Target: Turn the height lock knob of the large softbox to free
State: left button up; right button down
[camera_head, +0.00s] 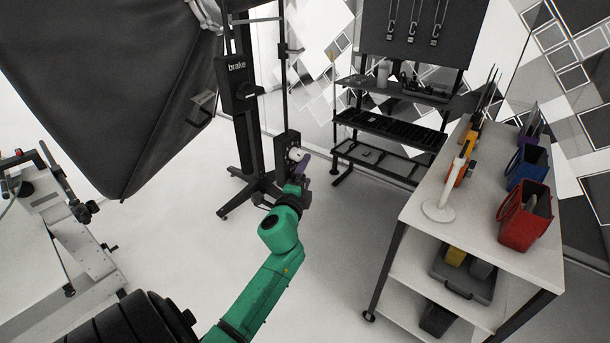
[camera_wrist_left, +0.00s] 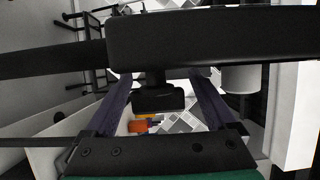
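The large softbox (camera_head: 95,80) fills the upper left of the head view. Beside it stands a dark stand with a box marked "brake" (camera_head: 238,85). My left gripper (camera_head: 302,168) is at a lower black box (camera_head: 281,152) with a white round part (camera_head: 296,154). In the left wrist view, my purple fingers (camera_wrist_left: 160,88) are spread apart. A black T-shaped knob (camera_wrist_left: 158,99), probably the height lock knob, shows between them with gaps on both sides. The black box (camera_wrist_left: 215,35) crosses above it and hides the fingertips. No lock label is readable. My right gripper is out of view.
A white cylinder (camera_wrist_left: 240,79) sits just right of the fingers in the wrist view. A workbench (camera_head: 470,225) with bins stands right, and a dark shelf rack (camera_head: 390,130) behind. The stand's feet (camera_head: 226,209) spread on the floor. Open floor lies between stand and workbench.

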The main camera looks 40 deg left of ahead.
pick_arm(q)
jog(key=b+v, duration=0.3)
jog(key=v, duration=1.1)
jog(key=shift+s+b, duration=0.25)
jog(key=shift+b, duration=0.15)
jog(key=shift+d, duration=0.1)
